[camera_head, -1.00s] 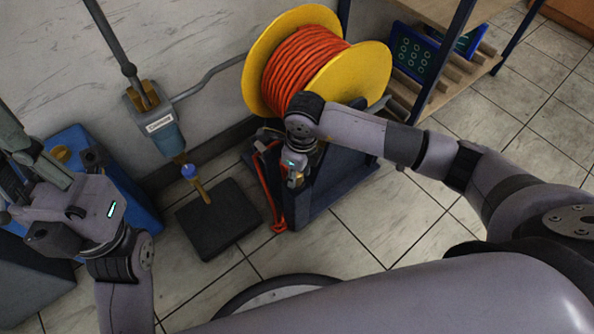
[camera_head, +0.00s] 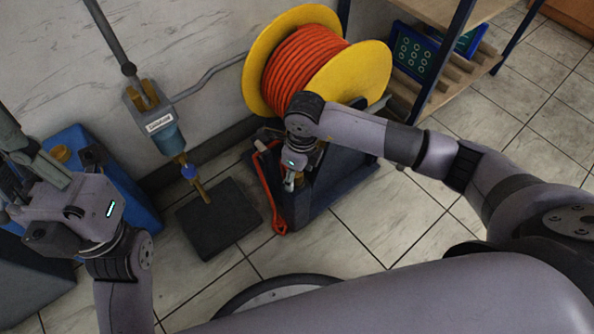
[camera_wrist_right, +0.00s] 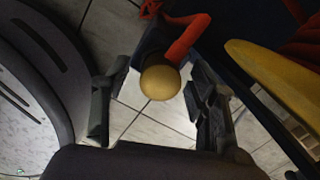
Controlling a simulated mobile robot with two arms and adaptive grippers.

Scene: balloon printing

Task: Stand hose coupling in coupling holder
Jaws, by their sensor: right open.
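A round brass-coloured end (camera_wrist_right: 160,82), which looks like the hose coupling, sits between the fingers of my right gripper (camera_wrist_right: 160,105) in the right wrist view, with orange hose beside it. The fingers stand apart, with gaps at both sides. In the head view my right gripper (camera_head: 290,183) points down in front of the reel; the brass end is not clear there. A labelled wall fixture (camera_head: 158,123) has a blue-and-brass piece (camera_head: 190,172) hanging below. I cannot tell which part is the coupling holder. My left gripper (camera_head: 22,170) is at the left edge, its fingers unclear.
The yellow reel (camera_head: 376,72) with orange hose (camera_head: 302,65) stands behind my right gripper on a dark stand (camera_head: 335,195). A loose hose run (camera_head: 272,195) hangs beside it. A black pad (camera_head: 222,225) lies on the floor. Shelving (camera_head: 460,75) stands right; a blue box (camera_head: 130,190) stands left.

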